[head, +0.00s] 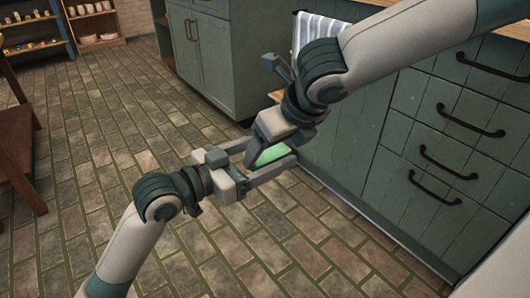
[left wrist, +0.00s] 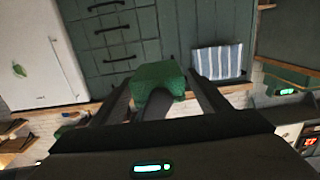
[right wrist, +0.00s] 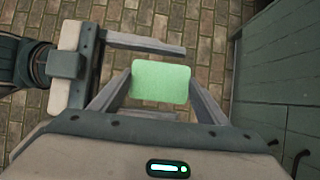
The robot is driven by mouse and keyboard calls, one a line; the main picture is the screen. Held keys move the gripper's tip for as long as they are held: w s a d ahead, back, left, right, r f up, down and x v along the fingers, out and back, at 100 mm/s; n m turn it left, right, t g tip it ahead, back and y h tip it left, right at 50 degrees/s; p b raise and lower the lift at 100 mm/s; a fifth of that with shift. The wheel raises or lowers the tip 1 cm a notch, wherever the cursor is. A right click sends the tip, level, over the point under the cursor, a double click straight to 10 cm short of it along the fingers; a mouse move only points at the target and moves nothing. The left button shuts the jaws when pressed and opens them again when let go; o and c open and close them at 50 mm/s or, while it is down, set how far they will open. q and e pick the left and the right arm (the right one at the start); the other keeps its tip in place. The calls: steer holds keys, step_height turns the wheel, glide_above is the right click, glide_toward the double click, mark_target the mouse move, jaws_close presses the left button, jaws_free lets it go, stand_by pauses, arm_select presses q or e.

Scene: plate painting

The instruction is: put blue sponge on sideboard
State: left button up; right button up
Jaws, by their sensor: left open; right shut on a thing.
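A green sponge (head: 271,154) hangs in the air between my two grippers; I see no blue sponge. My right gripper (head: 262,150) comes from the upper right and is shut on the sponge, which shows between its fingers in the right wrist view (right wrist: 160,83). My left gripper (head: 268,168) is open, its two fingers reaching around the sponge from the left with a gap. The left wrist view shows the sponge (left wrist: 158,80) between those fingers. Green cabinets with wooden tops stand at right (head: 400,150) and behind (head: 215,50); I cannot tell which is the sideboard.
A blue-and-white striped towel (head: 318,30) hangs at the right cabinet, which has several black drawer handles. A brown wooden table (head: 15,150) stands at the left edge. Shelves with dishes (head: 95,22) are at the back left. The brick floor (head: 90,150) is clear.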

arm_select(q)
steer(key=c, duration=1.1)
steer(key=shift+c, duration=0.5)
arm_select(e)
steer(key=o, duration=1.2)
steer(key=v, duration=1.2)
